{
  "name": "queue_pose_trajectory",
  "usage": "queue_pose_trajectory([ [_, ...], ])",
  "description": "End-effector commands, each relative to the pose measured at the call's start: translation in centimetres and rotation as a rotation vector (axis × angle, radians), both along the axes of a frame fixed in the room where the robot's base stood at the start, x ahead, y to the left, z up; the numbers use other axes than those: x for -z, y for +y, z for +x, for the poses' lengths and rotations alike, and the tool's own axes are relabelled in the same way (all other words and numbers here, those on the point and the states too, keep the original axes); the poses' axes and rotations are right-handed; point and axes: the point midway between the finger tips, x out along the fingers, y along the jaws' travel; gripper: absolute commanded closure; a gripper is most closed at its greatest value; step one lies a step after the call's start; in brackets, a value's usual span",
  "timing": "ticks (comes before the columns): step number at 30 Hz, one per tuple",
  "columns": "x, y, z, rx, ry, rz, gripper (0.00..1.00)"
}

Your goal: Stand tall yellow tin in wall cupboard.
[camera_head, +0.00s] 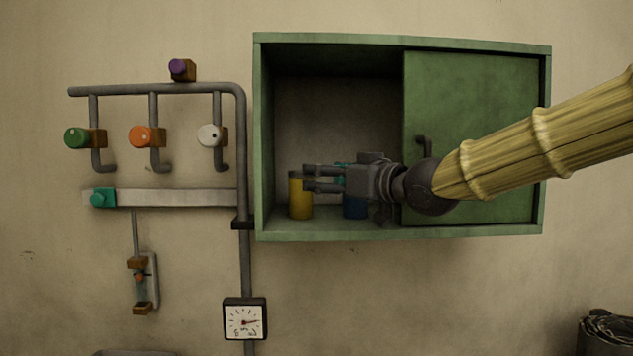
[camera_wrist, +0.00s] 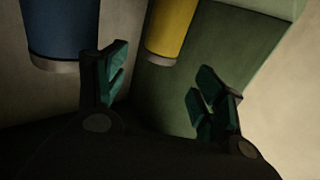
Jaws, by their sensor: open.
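The tall yellow tin (camera_head: 300,197) stands upright on the floor of the green wall cupboard (camera_head: 335,232), in its open left half. My gripper (camera_head: 308,180) is inside the opening, with its open fingers at the upper part of the tin in the head view. In the wrist view the tin (camera_wrist: 171,28) shows above and between the two fingertips (camera_wrist: 160,80), with a gap between it and them. No grip on it shows. The right half of the cupboard is covered by a green door panel (camera_head: 470,100) with a dark handle (camera_head: 424,146).
A blue tin (camera_head: 355,207) stands right of the yellow one, partly hidden by my gripper; it is large in the wrist view (camera_wrist: 60,30). A bit of teal shows behind my gripper. Pipes with coloured knobs (camera_head: 155,137) and a dial (camera_head: 245,320) are on the wall at left.

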Motion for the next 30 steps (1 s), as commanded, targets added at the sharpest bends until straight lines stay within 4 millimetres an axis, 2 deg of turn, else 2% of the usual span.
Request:
queue_pose_trajectory([
  [15,0.0,-1.9,-2.2,0.001,0.001,0.002,0.31],
  [30,0.0,-2.0,-2.4,0.0,0.001,0.001,0.31],
])
